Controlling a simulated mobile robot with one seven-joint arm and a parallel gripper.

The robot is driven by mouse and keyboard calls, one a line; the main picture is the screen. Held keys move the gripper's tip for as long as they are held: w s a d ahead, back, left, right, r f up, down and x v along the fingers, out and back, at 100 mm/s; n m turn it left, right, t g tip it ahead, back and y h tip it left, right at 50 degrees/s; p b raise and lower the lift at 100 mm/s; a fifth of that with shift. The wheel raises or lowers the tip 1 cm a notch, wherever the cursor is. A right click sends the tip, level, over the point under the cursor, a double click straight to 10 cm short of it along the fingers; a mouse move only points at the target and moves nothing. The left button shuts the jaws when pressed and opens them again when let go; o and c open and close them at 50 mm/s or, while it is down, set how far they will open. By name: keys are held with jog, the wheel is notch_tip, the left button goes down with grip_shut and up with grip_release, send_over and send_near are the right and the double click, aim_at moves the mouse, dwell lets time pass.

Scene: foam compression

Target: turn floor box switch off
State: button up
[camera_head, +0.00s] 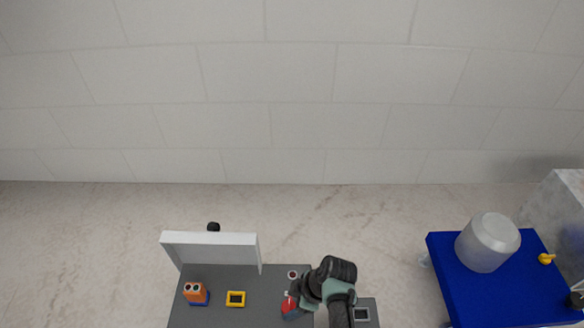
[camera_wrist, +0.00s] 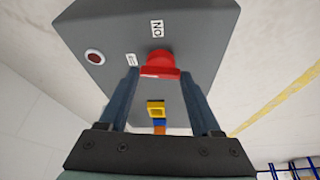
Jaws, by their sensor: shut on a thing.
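The floor box (camera_head: 215,315) is a grey box low in the head view. It also fills the upper middle of the wrist view (camera_wrist: 205,40). Its red switch knob (camera_wrist: 160,62) sits between my fingertips, beside a white label reading "ON" and a smaller label (camera_wrist: 131,59) that is hard to read. In the head view the red knob (camera_head: 289,303) shows just left of my gripper (camera_head: 297,304). My gripper, seen in the wrist view (camera_wrist: 159,76), is shut on the red knob. The knob's exact angle is hard to tell.
A round red indicator (camera_wrist: 95,57) is on the box. A yellow square socket (camera_head: 236,299), an orange connector (camera_head: 195,291) and a raised white panel (camera_head: 210,249) are to the left. A blue table (camera_head: 500,300) with a whitish container (camera_head: 487,243) stands at right.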

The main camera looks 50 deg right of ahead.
jog(key=shift+n+g+b, duration=0.3)
jog(key=shift+n+b, duration=0.1)
jog(key=shift+n, duration=0.5)
jog(key=o, duration=1.4)
jog(key=shift+y, duration=0.3)
jog(key=shift+d+r, duration=0.1)
jog(key=shift+p+v, duration=4.1)
jog(key=shift+v, duration=2.3)
